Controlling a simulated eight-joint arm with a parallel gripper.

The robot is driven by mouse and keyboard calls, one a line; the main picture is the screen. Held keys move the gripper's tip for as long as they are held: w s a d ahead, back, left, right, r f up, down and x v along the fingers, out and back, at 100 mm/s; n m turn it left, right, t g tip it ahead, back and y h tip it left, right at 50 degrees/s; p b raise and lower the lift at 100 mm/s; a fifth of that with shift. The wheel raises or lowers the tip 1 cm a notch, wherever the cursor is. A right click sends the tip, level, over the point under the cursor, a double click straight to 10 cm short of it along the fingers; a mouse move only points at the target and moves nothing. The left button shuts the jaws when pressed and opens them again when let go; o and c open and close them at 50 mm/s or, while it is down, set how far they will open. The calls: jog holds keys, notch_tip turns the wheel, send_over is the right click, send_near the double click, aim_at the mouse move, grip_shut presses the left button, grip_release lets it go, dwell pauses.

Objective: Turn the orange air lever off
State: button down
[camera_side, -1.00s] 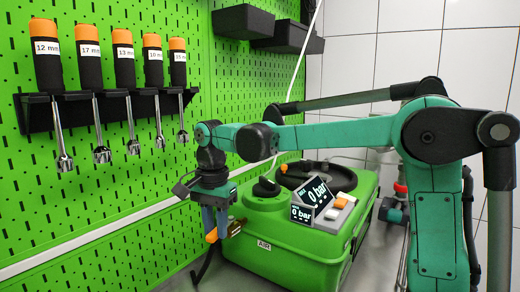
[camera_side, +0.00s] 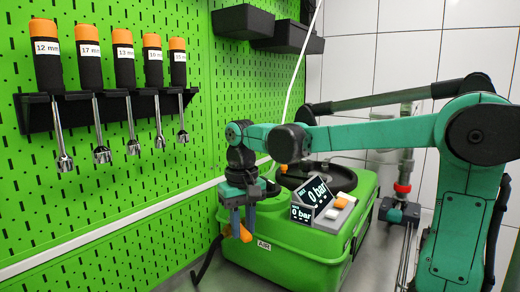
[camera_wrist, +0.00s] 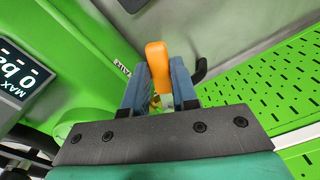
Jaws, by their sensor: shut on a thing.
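The orange air lever (camera_side: 246,235) sticks out at the left end of the green pump box, near the AIR label (camera_side: 264,245). In the wrist view the orange lever (camera_wrist: 157,66) stands between the two blue fingers of my gripper (camera_wrist: 160,88). A bit of brass fitting (camera_wrist: 156,102) shows low between the fingers. In the side view my gripper (camera_side: 238,222) points down over the lever, and its fingers hide part of it. The fingers are closed on the lever.
The green pump box (camera_side: 290,255) carries two displays reading 0 bar (camera_side: 318,190), an orange switch (camera_side: 340,204) and a white switch (camera_side: 332,214). A black hose (camera_side: 207,260) hangs left of the box. Socket tools (camera_side: 98,110) hang on the green pegboard (camera_side: 60,215).

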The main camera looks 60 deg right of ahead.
aim_at(242, 232)
jog(key=shift+s+d+n, duration=0.15)
jog(key=shift+d+n, duration=0.45)
jog(key=shift+n, duration=0.7)
jog(key=shift+s+d+n, duration=0.1)
jog(key=shift+d+n, duration=0.5)
jog(key=shift+n, duration=0.7)
jog(key=c, duration=0.7)
grip_release()
jog(key=shift+r, duration=2.8)
jog(key=a+f+t, duration=0.1)
jog(key=a, duration=0.1)
jog(key=s+a+f+t, duration=0.1)
jog(key=f+t, duration=0.1)
jog(key=a+f+t, duration=0.1)
jog(key=a+t, duration=0.1)
jog(key=shift+s+a+f, duration=0.3)
jog(key=shift+s+f, duration=0.05)
jog(key=shift+f, duration=0.05)
jog(key=shift+s+a+f+t, duration=0.2)
jog(key=shift+s+f+t, duration=0.15)
jog(key=shift+f, duration=0.3)
jog(key=shift+s+a+f+t, duration=0.2)
jog(key=shift+s+f+t, duration=0.15)
jog(key=shift+f, duration=0.25)
jog(key=shift+s+a+f+t, duration=0.2)
jog(key=shift+s+f+t, duration=0.15)
jog(key=shift+f, duration=0.3)
